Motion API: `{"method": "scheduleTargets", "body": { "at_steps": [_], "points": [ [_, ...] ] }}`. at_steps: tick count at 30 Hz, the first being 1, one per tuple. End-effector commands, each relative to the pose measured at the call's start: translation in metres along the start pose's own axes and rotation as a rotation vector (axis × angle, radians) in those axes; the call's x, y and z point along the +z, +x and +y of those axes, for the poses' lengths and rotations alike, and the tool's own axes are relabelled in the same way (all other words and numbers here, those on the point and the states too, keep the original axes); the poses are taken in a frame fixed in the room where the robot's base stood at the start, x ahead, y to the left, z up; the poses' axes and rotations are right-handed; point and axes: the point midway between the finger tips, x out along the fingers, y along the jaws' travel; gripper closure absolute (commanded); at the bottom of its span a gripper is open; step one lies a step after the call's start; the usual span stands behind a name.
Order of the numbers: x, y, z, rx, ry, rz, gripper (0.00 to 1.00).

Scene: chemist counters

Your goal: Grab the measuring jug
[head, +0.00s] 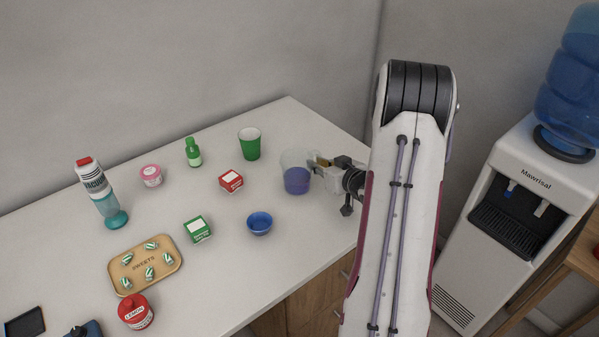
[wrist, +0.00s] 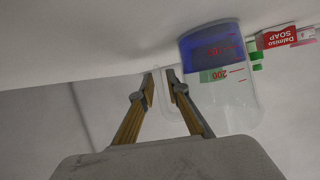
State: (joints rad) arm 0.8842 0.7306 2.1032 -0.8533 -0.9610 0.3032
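The measuring jug (head: 296,174) is a clear, upright vessel holding blue-purple liquid. It stands on the counter near its right edge. In the wrist view the jug (wrist: 222,85) appears upside down, with red marks on its side. My gripper (head: 316,164) is at the jug's right side in the head view. In the wrist view my gripper (wrist: 161,84) has its fingertips close together, one on each side of the jug's thin clear handle. The exact contact is hard to see.
The white counter (head: 265,285) also holds a green cup (head: 249,144), red box (head: 231,180), blue bowl (head: 259,223), green bottle (head: 193,152) and green box (head: 197,229). A sweets tray (head: 171,268) lies further left. A water dispenser (head: 515,205) stands at the right.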

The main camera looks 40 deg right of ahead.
Motion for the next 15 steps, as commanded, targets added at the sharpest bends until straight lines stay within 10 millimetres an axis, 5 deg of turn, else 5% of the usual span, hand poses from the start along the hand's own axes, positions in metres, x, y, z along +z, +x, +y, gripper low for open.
{"method": "scheduleTargets", "body": {
  "at_steps": [13, 15],
  "points": [
    [0.0, -0.0002, -0.0001, 0.0, 0.0, 0.0, 0.85],
    [0.0, -0.0002, -0.0001, 0.0, 0.0, 0.0, 1.0]
  ]
}}
